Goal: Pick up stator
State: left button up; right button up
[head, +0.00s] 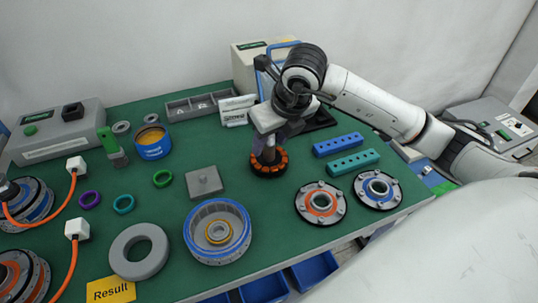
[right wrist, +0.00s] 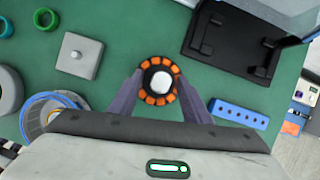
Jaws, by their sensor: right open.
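The stator (head: 268,165) is a dark ring with orange coils around its edge. It stands on the green table in the middle right of the head view. In the right wrist view the stator (right wrist: 158,96) has a pale centre and lies between my two fingers. My right gripper (head: 267,150) points down over it, with its jaws open. The fingers reach to either side of the stator; I cannot tell whether they touch it. The gripper hides part of the stator's top in the head view. My left gripper is not in view.
A grey square plate (head: 204,183) and a blue-rimmed hub (head: 217,232) lie to the left. Blue and teal holed blocks (head: 338,145) and two round flanged covers (head: 320,204) lie to the right. A black stand (right wrist: 235,42) is close by. Bare table surrounds the stator.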

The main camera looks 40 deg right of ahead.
jog(key=shift+x, duration=0.95)
jog(key=shift+c, duration=0.5)
grip_shut()
jog(key=shift+w+r, duration=0.1)
jog(key=shift+r, duration=0.05)
